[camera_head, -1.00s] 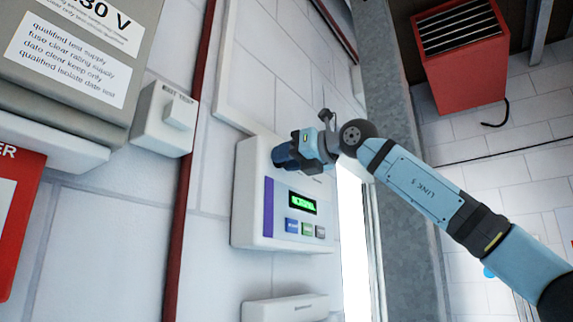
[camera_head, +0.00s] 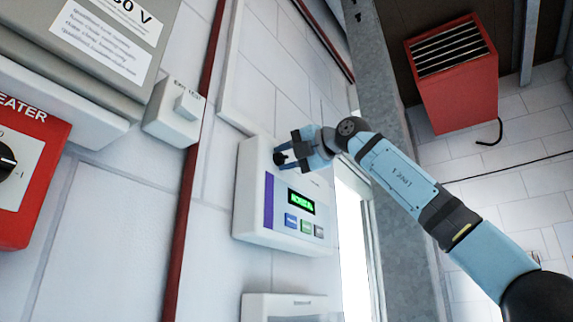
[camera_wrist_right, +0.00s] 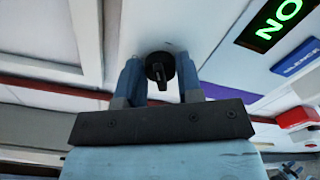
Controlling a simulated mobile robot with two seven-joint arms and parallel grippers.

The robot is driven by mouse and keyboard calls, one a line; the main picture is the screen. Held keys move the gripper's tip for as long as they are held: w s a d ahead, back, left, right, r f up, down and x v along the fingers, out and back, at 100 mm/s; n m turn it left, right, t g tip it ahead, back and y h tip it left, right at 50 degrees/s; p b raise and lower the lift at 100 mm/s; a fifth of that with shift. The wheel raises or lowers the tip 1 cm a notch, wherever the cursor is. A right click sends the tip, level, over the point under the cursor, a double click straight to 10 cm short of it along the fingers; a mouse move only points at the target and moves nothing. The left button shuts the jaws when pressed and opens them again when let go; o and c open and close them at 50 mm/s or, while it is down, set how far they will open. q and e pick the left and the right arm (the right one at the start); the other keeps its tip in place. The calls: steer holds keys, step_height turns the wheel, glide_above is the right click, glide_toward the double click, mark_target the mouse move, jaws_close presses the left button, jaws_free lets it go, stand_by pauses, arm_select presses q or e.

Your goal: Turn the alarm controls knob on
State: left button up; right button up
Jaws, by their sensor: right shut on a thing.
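The alarm control panel (camera_head: 246,205) is a white wall box with a purple strip, a lit green display (camera_head: 300,203) and several small buttons. Its small black knob (camera_wrist_right: 159,68) sits near the top of the panel, between my right fingers in the right wrist view. My right gripper (camera_head: 283,157) reaches in from the right and is shut on the knob; it also shows in the right wrist view (camera_wrist_right: 159,72). In the head view the fingers partly hide the knob. My left gripper is not in view.
A white switch box (camera_head: 174,112) and a grey cabinet (camera_head: 85,82) are on the wall to the left. A red heater box (camera_head: 30,165) with a dial is at the left edge. A red vent unit (camera_head: 455,85) hangs upper right. A metal post (camera_head: 395,130) stands behind my right arm.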

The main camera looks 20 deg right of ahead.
steer(key=m+b, duration=0.1)
steer(key=m, duration=0.2)
steer(key=shift+f+b, duration=0.1)
steer(key=shift+b, duration=0.2)
steer(key=shift+m+b, duration=0.4)
steer(key=shift+m, duration=1)
steer(key=o, duration=0.9)
